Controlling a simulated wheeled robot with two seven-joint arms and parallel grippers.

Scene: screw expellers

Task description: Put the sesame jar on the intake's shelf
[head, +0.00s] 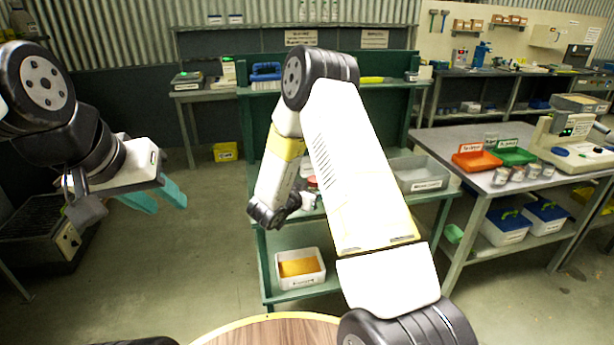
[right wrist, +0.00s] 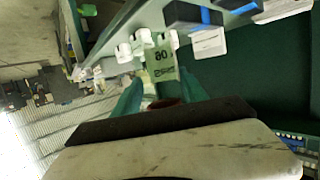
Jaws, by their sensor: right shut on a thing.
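My right arm reaches over the green shelf unit (head: 262,245). In the head view its gripper is mostly hidden behind its own wrist, near a small red-topped thing (head: 312,183). In the right wrist view my right gripper (right wrist: 163,95) has its teal fingers around a dark reddish thing (right wrist: 168,103), mostly hidden by the gripper body. This may be the sesame jar, but no label shows. My left gripper (head: 157,197) is open and empty over the floor at the left. I cannot tell which level is the intake's shelf.
A grey bin (head: 420,180) stands on the green unit's middle level, and a white bin with orange contents (head: 300,268) is low down. The right table (head: 480,175) carries red (head: 476,160) and green trays (head: 512,156) and several small jars.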

